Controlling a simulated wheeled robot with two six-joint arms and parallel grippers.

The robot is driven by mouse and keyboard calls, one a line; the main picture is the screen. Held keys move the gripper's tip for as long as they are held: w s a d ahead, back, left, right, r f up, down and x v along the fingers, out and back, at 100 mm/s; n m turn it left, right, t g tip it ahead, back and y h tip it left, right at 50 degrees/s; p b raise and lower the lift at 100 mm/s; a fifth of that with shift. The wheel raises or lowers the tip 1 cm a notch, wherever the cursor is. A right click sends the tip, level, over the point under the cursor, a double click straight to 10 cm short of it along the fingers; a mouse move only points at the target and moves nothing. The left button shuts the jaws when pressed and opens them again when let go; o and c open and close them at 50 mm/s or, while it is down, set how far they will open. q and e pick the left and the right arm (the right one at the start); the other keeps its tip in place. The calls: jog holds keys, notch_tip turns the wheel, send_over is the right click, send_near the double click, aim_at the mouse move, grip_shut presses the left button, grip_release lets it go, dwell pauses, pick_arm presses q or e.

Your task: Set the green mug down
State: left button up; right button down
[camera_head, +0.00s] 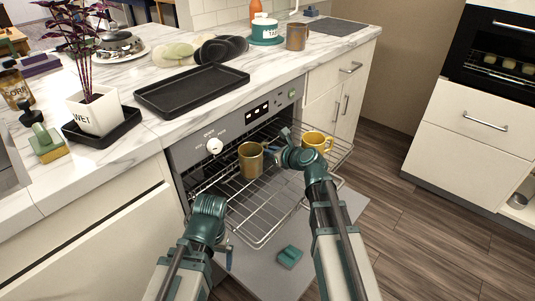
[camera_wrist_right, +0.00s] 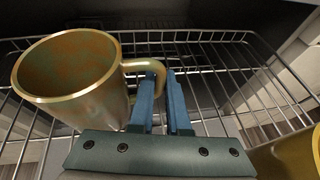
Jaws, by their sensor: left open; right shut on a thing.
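The green mug, a mottled olive-brown one (camera_head: 250,161), is upright at the oven's pulled-out wire rack (camera_head: 262,230). It also shows on the left in the right wrist view (camera_wrist_right: 72,80). My right gripper (camera_head: 273,151) is shut on its handle, with blue fingers (camera_wrist_right: 168,95) at the handle's side. I cannot tell whether the mug's base touches the rack. A yellow mug (camera_head: 316,143) stands to the right on the rack, and its edge shows at the lower right of the wrist view (camera_wrist_right: 290,155). My left gripper (camera_head: 228,258) is open and low, nearer than the rack.
The oven door (camera_head: 262,274) is open below the rack, with a small teal object (camera_head: 290,257) on it. The marble counter above holds a black tray (camera_head: 192,89), a potted plant (camera_head: 95,108) and a brown mug (camera_head: 297,37). The rack's front part looks clear.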

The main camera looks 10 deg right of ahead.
jog(key=shift+f, duration=0.15)
jog(key=c, duration=0.9)
grip_release()
jog(key=shift+r, duration=0.2)
jog(key=shift+s+d+r, duration=0.1)
jog(key=shift+s+r, duration=0.1)
jog(key=shift+s, duration=0.15)
jog(key=p+v, duration=0.4)
jog(key=v, duration=0.7)
jog(key=shift+s+d+p, duration=0.1)
jog(key=shift+d+p, duration=0.05)
jog(key=shift+p, duration=0.15)
